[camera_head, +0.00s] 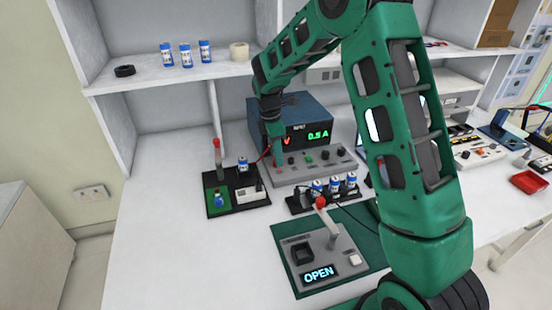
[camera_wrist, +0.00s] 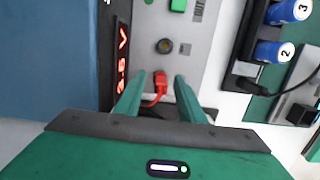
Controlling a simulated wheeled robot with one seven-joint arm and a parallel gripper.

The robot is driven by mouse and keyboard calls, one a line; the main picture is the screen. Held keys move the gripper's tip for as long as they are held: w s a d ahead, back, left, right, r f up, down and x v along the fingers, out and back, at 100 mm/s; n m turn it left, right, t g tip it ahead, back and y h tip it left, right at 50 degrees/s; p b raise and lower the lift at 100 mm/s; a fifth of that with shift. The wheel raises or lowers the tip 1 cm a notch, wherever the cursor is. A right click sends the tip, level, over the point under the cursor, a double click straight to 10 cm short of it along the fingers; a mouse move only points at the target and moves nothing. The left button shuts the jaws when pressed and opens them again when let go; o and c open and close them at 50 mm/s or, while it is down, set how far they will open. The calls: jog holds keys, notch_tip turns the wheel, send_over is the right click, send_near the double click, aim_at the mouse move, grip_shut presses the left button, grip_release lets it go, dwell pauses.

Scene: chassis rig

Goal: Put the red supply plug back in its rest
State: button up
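The red supply plug (camera_wrist: 160,78) shows in the wrist view against the light grey panel (camera_wrist: 192,70), with a red cable curving from it toward my gripper. My gripper (camera_wrist: 158,81) is open, with one green finger on each side of the plug and gaps visible between. In the head view my gripper (camera_head: 275,146) points down at the left end of the grey panel (camera_head: 340,163), in front of the blue power supply (camera_head: 306,110); it largely hides the plug there. I cannot tell whether the plug sits in a socket. I cannot clearly identify its rest.
A black board (camera_head: 252,206) with a red-topped lever stands left of the panel. A black battery holder (camera_head: 300,205) with several blue-white cells is in front. A grey switch box (camera_head: 325,262) reading OPEN lies nearer. The left bench top (camera_head: 160,230) is clear.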

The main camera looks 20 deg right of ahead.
jog(key=shift+c, duration=0.6)
grip_shut()
jog(key=shift+r, duration=0.1)
